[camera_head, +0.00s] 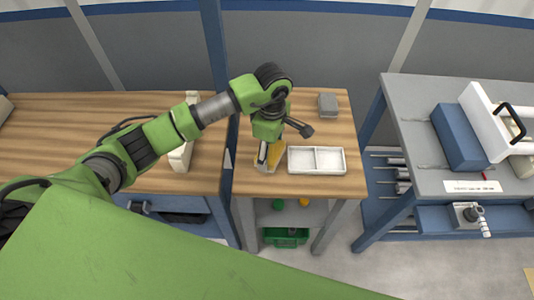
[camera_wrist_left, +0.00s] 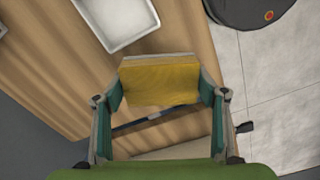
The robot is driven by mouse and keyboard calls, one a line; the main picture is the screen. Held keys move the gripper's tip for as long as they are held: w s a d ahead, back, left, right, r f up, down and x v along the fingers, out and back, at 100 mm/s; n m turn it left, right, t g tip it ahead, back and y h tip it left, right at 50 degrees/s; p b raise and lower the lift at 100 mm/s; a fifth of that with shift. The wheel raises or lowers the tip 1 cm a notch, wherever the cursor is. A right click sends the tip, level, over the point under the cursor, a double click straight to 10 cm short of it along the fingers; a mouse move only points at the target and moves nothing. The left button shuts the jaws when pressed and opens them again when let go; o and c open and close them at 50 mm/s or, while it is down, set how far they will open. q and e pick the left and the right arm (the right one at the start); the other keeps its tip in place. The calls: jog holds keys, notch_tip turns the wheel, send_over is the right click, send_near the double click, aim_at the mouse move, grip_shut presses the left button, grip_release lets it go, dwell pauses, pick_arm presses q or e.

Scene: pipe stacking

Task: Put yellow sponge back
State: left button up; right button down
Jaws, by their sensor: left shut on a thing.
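My left gripper (camera_head: 264,158) is over the small wooden table, just left of the white two-compartment tray (camera_head: 317,151). It is shut on the yellow sponge (camera_wrist_left: 160,84), with a finger on each side of it in the left wrist view. In the head view the sponge (camera_head: 277,155) is partly hidden by the gripper. The sponge is outside the tray. I cannot tell whether it touches the table. The tray's edge also shows at the upper left of the left wrist view. The tray's compartments look empty. My right gripper is not in view.
A grey block (camera_head: 328,104) lies at the back right of the small table (camera_head: 240,180). A green crate (camera_head: 285,237) stands below it. A grey workbench (camera_head: 420,150) with a blue-and-white machine is at the right. A long wooden table (camera_head: 60,120) is at the left.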

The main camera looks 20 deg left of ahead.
pick_arm(q)
jog(key=shift+a+f, duration=0.35)
jog(key=shift+f, duration=0.05)
jog(key=f, duration=0.2)
jog(key=f+p, duration=0.1)
jog(key=shift+w+a+f, duration=0.1)
jog(key=shift+a+f, duration=0.15)
jog(key=shift+f, duration=0.2)
jog(key=o, duration=1)
jog(key=shift+r, duration=0.3)
notch_tip(320, 180, up, 10)
jog(key=b, duration=0.3)
jog(key=shift+r, duration=0.85)
